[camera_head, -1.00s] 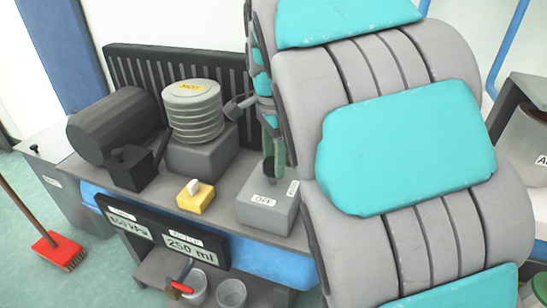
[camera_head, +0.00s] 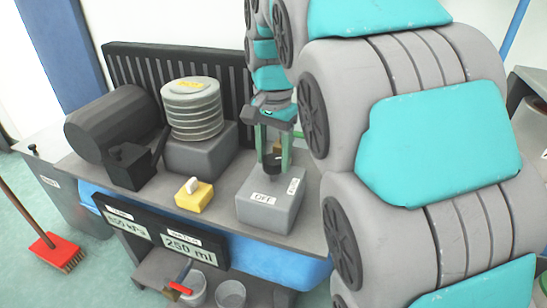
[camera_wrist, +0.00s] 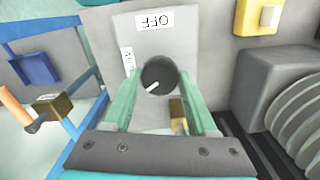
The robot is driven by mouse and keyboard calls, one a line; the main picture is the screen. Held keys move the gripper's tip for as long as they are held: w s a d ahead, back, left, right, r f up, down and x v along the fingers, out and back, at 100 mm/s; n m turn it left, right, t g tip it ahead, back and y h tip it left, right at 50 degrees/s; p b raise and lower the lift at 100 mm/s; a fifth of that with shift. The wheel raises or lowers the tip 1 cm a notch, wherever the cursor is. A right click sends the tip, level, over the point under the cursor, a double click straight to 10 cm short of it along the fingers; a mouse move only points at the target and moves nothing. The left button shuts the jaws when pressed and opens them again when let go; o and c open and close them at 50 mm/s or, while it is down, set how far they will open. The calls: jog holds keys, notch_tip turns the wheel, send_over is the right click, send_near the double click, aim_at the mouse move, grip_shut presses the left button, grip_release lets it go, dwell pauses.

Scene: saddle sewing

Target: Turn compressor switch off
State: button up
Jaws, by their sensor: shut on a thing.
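The compressor switch is a grey box (camera_head: 258,213) on the bench, with a round black knob (camera_head: 271,161) on top. The wrist view shows labels reading OFF (camera_wrist: 154,20) and, apparently, AUTO (camera_wrist: 128,62). The knob (camera_wrist: 159,72) has a white pointer mark that points to the lower left in that view, not at the OFF label. My gripper (camera_head: 274,156) comes down from above with green fingers, one on each side of the knob, and is shut on it. The fingers also show in the wrist view (camera_wrist: 160,88). The knob's underside is hidden.
A yellow box with a white switch (camera_head: 194,194) sits left of the grey box. A ribbed grey cylinder (camera_head: 192,112) and a dark tank (camera_head: 108,122) stand behind it. Display panels (camera_head: 184,247) hang along the bench front. My arm covers the right side.

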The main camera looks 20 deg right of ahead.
aim_at(274, 159)
jog(key=n, duration=0.5)
jog(key=shift+n+b, duration=0.3)
jog(key=shift+b, duration=0.1)
jog(key=n, duration=0.5)
jog(key=shift+n, duration=0.3)
jog(key=o, duration=1.4)
jog(key=shift+c, duration=0.2)
jog(key=shift+r, duration=0.1)
jog(key=shift+r+b, duration=0.3)
jog(key=shift+r, duration=3.5)
